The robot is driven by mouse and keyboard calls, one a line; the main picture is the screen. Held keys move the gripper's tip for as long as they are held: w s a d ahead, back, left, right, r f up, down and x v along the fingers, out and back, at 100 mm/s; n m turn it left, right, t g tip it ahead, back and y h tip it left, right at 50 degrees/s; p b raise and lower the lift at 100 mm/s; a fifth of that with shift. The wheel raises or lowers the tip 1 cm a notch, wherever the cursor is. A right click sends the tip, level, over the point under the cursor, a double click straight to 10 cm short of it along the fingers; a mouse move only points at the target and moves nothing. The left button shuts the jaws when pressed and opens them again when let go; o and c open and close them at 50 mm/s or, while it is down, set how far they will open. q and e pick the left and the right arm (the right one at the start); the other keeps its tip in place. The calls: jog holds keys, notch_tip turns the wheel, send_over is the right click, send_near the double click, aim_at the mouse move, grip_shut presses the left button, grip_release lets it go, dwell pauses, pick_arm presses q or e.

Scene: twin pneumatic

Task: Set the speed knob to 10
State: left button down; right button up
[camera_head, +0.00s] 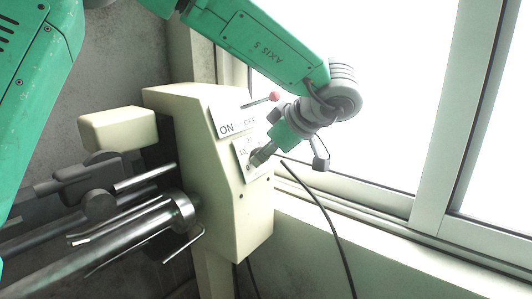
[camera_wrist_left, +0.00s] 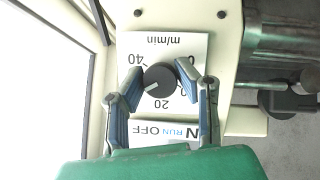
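The black round speed knob (camera_wrist_left: 160,77) sits on a white dial plate (camera_wrist_left: 135,45) marked m/min, which appears upside down in the left wrist view. Its white mark points to the lower left there, between 20 and 40. The lower numbers on the right are partly hidden by a finger. My left gripper (camera_wrist_left: 159,73) has one finger on each side of the knob, with small gaps that look clear. In the head view my left gripper (camera_head: 262,155) is at the dial plate (camera_head: 243,155) and hides most of the knob. My right gripper is in neither view.
The cream machine housing (camera_head: 225,190) carries an ON/OFF plate (camera_head: 232,122) and a red-tipped lever (camera_head: 274,96) just above the dial. Metal rods (camera_head: 120,225) stick out at left. A window (camera_head: 400,110) and sill are at right. A black cable (camera_head: 325,215) hangs below.

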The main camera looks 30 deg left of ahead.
pick_arm(q)
jog(key=shift+a+r, duration=0.1)
jog(key=shift+n, duration=0.3)
jog(key=shift+n+t+b, duration=0.4)
jog(key=shift+n+b, duration=0.4)
jog(key=shift+b, duration=0.1)
jog(key=shift+f+n+t+y+b, duration=0.3)
jog(key=shift+n+t+b, duration=0.2)
jog(key=shift+n+b, duration=0.55)
jog(key=n+b, duration=0.2)
jog(key=b, duration=0.1)
jog(key=n+t+y+b, duration=0.1)
jog(key=n+b, duration=0.1)
jog(key=b, duration=0.2)
jog(key=n+t+b, duration=0.1)
jog(key=n+b, duration=0.2)
jog(key=shift+f+y, duration=0.25)
jog(key=shift+y, duration=0.15)
jog(key=n+y+b, duration=0.1)
jog(key=n+b, duration=0.3)
jog(key=b, duration=0.4)
jog(key=n+y+b, duration=0.2)
jog(key=n+b, duration=0.3)
jog(key=b, duration=0.2)
jog(key=shift+f+y+b, duration=0.15)
jog(key=shift+y+b, duration=0.15)
jog(key=shift+b, duration=0.05)
jog(key=shift+n+b, duration=0.95)
jog(key=shift+b, duration=0.05)
